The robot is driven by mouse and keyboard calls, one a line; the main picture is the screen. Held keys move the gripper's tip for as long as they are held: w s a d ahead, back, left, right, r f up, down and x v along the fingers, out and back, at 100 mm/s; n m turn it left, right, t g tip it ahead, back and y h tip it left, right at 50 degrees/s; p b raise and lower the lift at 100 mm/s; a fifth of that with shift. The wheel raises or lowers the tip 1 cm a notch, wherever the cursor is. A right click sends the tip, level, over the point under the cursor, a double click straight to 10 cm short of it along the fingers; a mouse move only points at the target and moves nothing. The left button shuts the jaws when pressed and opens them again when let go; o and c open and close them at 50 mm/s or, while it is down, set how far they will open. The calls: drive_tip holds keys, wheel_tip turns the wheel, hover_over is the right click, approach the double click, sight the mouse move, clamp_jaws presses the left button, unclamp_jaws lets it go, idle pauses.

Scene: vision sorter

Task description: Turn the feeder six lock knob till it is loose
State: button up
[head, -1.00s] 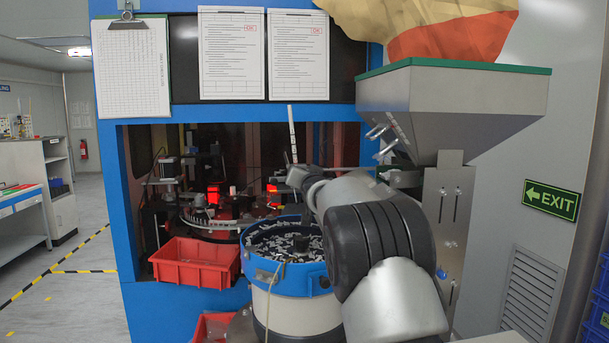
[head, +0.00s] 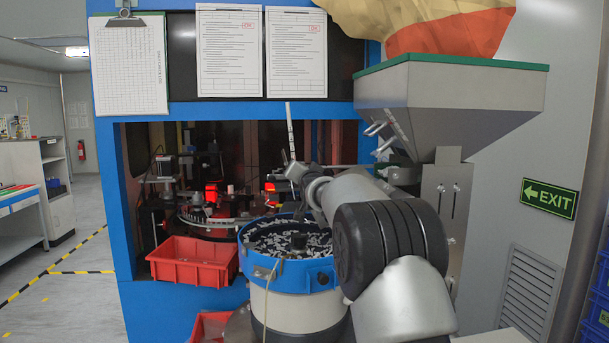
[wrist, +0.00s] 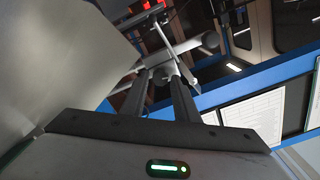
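The feeder has a grey hopper (head: 450,95) with a green rim at the upper right. Small metal rods with rounded ends (head: 376,130) stick out at its left side. In the wrist view, the two dark fingers of my gripper (wrist: 163,78) reach up to a grey metal fitting (wrist: 188,48) with crossing bars and a round end. The fingers stand apart, with part of the fitting between their tips. I cannot tell whether they press on it. I cannot make out which part is the lock knob.
A blue-rimmed bowl (head: 296,275) full of small parts stands below my arm. The blue machine frame (head: 108,200) and posted sheets (head: 230,52) are behind.

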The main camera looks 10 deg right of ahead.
drive_tip(key=s+b, duration=0.3)
drive_tip(key=s, duration=1.4)
drive_tip(key=shift+s, duration=0.15)
drive_tip(key=s+f+n+g, duration=0.2)
drive_tip(key=s+f+g, duration=0.35)
drive_tip(key=s, duration=0.85)
drive_tip(key=s+f+n+g, duration=0.2)
drive_tip(key=s+f, duration=0.7)
drive_tip(key=s, duration=0.4)
drive_tip(key=s+f+n+g, duration=0.2)
drive_tip(key=s+f+g, duration=0.35)
drive_tip(key=s, duration=0.85)
wheel_tip(320, 180, up, 10)
drive_tip(key=s+p, duration=0.1)
drive_tip(key=p, duration=1.1)
drive_tip(key=shift+s+n+t, duration=0.2)
drive_tip(key=shift+n+t, duration=0.1)
